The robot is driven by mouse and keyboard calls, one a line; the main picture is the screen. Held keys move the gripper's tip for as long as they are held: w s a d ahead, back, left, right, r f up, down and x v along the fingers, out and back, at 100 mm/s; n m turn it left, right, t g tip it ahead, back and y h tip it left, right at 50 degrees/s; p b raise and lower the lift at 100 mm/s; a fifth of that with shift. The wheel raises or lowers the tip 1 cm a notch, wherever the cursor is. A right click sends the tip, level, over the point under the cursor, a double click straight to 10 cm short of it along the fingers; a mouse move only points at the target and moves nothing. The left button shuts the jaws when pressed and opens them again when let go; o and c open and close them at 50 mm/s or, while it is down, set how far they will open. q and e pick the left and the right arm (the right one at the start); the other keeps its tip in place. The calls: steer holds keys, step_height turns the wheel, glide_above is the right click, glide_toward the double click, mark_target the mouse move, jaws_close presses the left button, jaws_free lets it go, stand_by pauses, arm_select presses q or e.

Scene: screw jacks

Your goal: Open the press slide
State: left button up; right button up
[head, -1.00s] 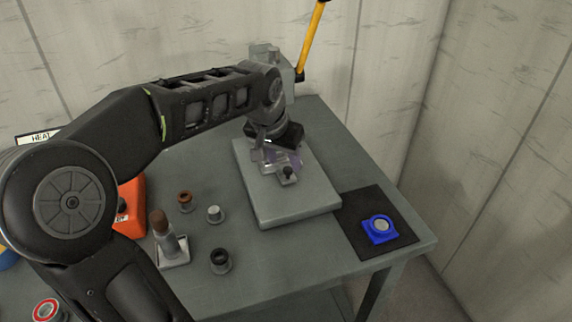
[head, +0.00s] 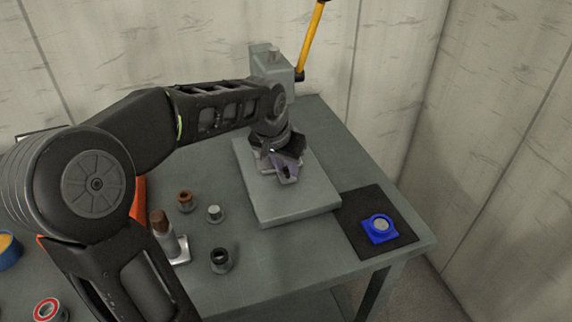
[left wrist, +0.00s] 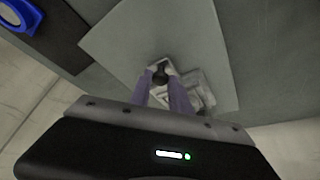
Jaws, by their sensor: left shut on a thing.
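The grey press (head: 272,72) with a yellow lever (head: 311,40) stands at the back of the bench. Its flat base plate (head: 300,200) reaches forward, and my forearm crosses in front of the press column. My left gripper (head: 287,172) is low over the plate, its purple fingers shut on a small dark knob. In the left wrist view the knob (left wrist: 161,73) sits between the fingertips, with a pale grey slide piece (left wrist: 196,90) beside and under it on the plate. The fingers and wrist hide much of the slide. My right gripper is out of view.
A blue holder (head: 380,229) with a grey disc lies on a black mat (head: 352,222) at the right. Left of the plate stand a brown-topped post (head: 160,222), a brown bush (head: 185,198), a grey one (head: 214,214) and a black one (head: 220,258). Walls close off the back and right.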

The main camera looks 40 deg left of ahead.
arm_select(q)
jaws_close()
stand_by(0.8)
steer(key=shift+s+d, duration=0.15)
steer(key=shift+d, duration=0.1)
steer(key=s+d+b, duration=0.1)
steer(key=s+d, duration=0.1)
steer(key=d, duration=0.1)
steer(key=s+d+b, duration=0.1)
steer(key=s+d, duration=0.1)
steer(key=d, duration=0.1)
steer(key=s+d+b, duration=0.1)
steer(key=s+d, duration=0.1)
steer(key=d, duration=0.1)
steer(key=shift+s+d+b, duration=0.1)
steer(key=shift+s+b, duration=0.1)
steer(key=shift+b, duration=0.15)
steer(key=o, duration=0.8)
jaws_free()
steer(key=shift+r, duration=0.1)
